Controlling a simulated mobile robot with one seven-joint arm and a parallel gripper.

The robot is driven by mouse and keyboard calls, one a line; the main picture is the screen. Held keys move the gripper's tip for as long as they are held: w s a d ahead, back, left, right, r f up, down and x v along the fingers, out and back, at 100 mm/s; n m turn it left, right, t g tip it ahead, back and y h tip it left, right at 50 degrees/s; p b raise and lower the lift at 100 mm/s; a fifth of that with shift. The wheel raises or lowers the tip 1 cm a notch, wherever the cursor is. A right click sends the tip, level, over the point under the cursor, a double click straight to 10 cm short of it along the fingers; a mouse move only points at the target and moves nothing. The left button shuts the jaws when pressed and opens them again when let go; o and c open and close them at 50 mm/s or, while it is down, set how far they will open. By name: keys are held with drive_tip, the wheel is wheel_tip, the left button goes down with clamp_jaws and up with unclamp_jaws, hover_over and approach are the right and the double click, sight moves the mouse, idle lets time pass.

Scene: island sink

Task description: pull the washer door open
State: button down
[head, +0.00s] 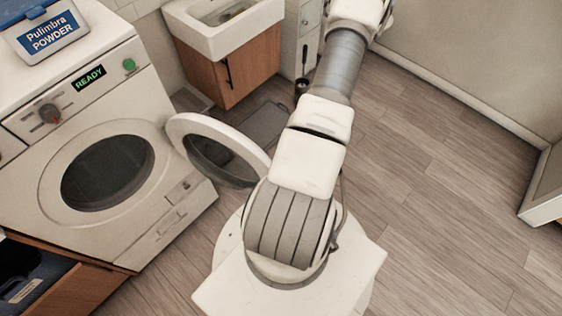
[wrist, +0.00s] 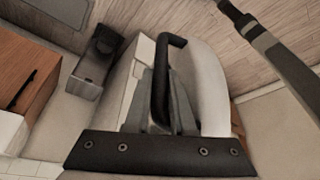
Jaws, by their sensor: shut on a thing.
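The white washer (head: 120,205) stands at the left in the head view. Its dark round opening (head: 105,172) is exposed. The washer door (head: 190,122), a white ring around dark glass, stands swung out at the right of the opening. Its right edge lies close to my arm in the picture; I cannot tell whether they touch. My gripper is beyond the top of the head view. In the wrist view my gripper (wrist: 158,120) is shut on a dark curved handle (wrist: 159,75), far from the washer door. A pale body beside the handle is partly hidden and unclear.
A sink (head: 222,25) on a wooden cabinet (head: 240,72) stands behind the door. A grey mat (head: 265,125) lies on the floor beyond it. A powder box (head: 45,33) sits on the washer. The wooden floor (head: 440,170) at right is clear.

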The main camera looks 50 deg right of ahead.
drive_tip(key=c, duration=0.8)
unclamp_jaws()
drive_tip(key=shift+o, duration=0.2)
drive_tip(key=p+v, duration=0.6)
drive_tip(key=v, duration=1.1)
drive_tip(key=shift+r+p, duration=0.2)
drive_tip(key=shift+p, duration=0.15)
